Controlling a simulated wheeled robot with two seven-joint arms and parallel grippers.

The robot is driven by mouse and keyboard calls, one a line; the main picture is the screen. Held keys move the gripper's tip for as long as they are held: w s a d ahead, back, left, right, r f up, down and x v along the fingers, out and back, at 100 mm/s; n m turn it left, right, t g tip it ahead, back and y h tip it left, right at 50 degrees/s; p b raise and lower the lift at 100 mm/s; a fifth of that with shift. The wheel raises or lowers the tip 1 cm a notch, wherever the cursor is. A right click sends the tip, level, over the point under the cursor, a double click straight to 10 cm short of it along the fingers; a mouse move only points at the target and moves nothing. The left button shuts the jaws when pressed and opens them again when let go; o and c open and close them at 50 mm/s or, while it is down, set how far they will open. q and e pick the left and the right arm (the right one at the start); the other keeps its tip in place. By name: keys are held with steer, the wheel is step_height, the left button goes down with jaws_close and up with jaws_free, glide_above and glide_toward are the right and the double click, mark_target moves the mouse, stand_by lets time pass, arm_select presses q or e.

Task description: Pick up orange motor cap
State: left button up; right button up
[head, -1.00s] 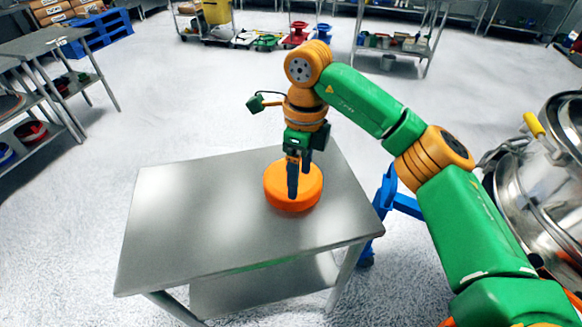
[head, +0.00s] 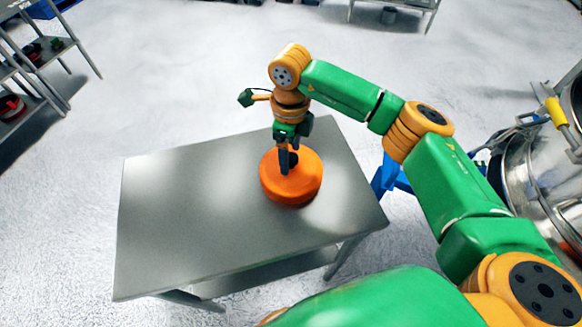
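The orange motor cap (head: 306,186) is a round, thick disc on the steel table (head: 190,225), towards its back right part. My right gripper (head: 289,166) comes down over the cap from above, with its dark fingers at the cap's top and middle. One finger shows in front and the other is mostly hidden behind it. I cannot tell whether the fingers close on a part of the cap. My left gripper is not in view.
The rest of the table top is bare. A shiny metal vessel (head: 535,170) with a yellow handle (head: 556,111) stands at the right, and a blue stand (head: 390,177) is behind the table's right edge. Shelving (head: 35,60) is at the far left.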

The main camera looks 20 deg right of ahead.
steer(key=shift+s+r, duration=0.1)
steer(key=shift+s, duration=0.05)
steer(key=c, duration=0.7)
jaws_close()
stand_by(0.4)
